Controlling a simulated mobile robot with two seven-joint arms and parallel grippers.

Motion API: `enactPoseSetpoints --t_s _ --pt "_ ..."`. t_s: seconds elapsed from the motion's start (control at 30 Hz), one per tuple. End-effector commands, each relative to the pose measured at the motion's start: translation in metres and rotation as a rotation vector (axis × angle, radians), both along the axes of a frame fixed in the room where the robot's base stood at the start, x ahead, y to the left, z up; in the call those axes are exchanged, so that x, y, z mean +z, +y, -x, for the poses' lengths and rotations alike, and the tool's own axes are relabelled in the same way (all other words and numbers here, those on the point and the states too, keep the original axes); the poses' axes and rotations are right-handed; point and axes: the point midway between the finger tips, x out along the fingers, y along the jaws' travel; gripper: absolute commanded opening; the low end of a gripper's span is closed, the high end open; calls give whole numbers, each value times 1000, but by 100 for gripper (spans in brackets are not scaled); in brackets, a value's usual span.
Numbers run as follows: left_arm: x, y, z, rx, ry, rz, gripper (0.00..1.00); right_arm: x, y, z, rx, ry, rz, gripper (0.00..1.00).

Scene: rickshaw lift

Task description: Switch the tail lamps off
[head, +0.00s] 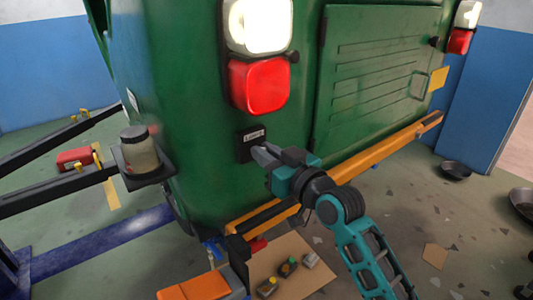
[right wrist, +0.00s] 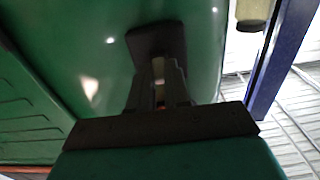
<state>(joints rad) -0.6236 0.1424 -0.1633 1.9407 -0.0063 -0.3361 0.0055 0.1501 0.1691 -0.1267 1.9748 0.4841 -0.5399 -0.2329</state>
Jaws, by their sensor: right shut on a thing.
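The near tail lamp has a white lens (head: 258,25), glowing brightly, above a red lens (head: 260,85) on the green vehicle body. The far tail lamp (head: 467,14) also glows white, with a red lens (head: 459,41) below it. A small dark switch box (head: 250,133) with a pale label sits under the near lamp. My right gripper (head: 262,154) is at the box's lower part, shut on its switch, which the fingers hide. In the right wrist view my fingers (right wrist: 158,85) reach up to the dark box (right wrist: 158,38). My left gripper is not in view.
An orange bumper bar (head: 375,158) runs below the green rear hatch (head: 375,80). Small parts lie on a cardboard sheet (head: 296,283) on the floor. Dark pans (head: 455,170) are at right.

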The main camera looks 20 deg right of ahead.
Motion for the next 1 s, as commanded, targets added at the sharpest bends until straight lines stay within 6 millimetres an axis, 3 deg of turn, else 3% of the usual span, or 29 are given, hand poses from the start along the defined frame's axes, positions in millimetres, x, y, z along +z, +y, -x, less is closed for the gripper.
enactPoseSetpoints --t_s 0.27,0.5,0.83,1.0 --pt "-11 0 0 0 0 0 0 -5 0 0 0 -27 -9 0" --pt "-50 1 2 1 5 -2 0 -16 0 1 1 -142 -47 0" --pt "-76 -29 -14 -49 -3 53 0 -30 0 0 2 -397 -142 0" --pt "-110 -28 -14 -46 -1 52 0 -34 1 -1 2 -521 -187 0"
